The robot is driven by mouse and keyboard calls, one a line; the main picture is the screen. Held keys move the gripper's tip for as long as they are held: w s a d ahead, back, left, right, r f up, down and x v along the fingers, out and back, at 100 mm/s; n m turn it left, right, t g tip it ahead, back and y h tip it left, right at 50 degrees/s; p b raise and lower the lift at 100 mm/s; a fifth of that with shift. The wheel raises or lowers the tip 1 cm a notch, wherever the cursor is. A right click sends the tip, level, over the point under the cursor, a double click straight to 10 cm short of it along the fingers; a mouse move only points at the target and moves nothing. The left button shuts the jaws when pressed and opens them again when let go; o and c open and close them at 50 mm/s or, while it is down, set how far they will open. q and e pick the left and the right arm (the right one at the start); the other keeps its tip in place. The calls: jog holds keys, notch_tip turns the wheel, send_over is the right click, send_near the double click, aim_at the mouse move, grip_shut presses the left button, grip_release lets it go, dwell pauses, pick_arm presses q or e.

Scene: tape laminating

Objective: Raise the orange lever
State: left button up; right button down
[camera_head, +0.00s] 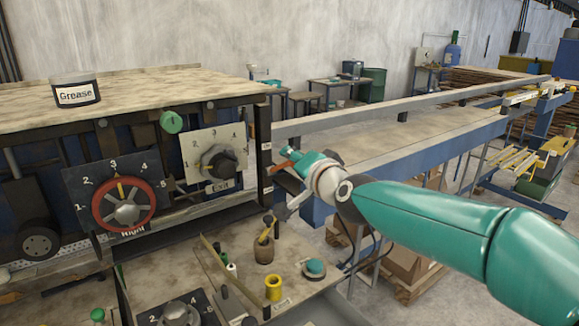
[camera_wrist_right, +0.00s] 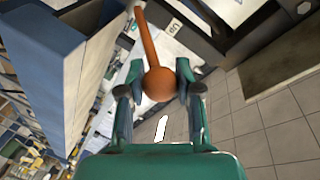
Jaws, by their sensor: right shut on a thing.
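The orange lever is an orange-brown rod with a round ball end (camera_wrist_right: 160,84), seen in the right wrist view. Its rod runs from the ball toward the top of that picture. My right gripper (camera_wrist_right: 160,78) has one finger on each side of the ball and is shut on it. In the head view my right gripper (camera_head: 284,172) is at the right end of the machine front, just beyond the Exit dial, and the arm mostly hides the lever there. My left gripper is not in view.
A label reading UP (camera_wrist_right: 176,27) is beside the lever rod. The Exit dial (camera_head: 217,160) and red-ringed Right dial (camera_head: 124,203) are on the machine front. A grease tin (camera_head: 75,94) stands on top.

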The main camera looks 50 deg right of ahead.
jog(key=shift+w+d+r+p, duration=0.15)
jog(key=shift+w+r, duration=0.05)
jog(key=shift+r, duration=0.3)
jog(key=shift+w+d+r+p, duration=0.15)
jog(key=shift+r, duration=0.3)
jog(key=c, duration=0.8)
grip_release()
jog(key=shift+f, duration=0.1)
jog(key=shift+f, duration=0.1)
jog(key=v, duration=1.1)
jog(key=shift+s+a, duration=0.3)
jog(key=shift+a, duration=0.05)
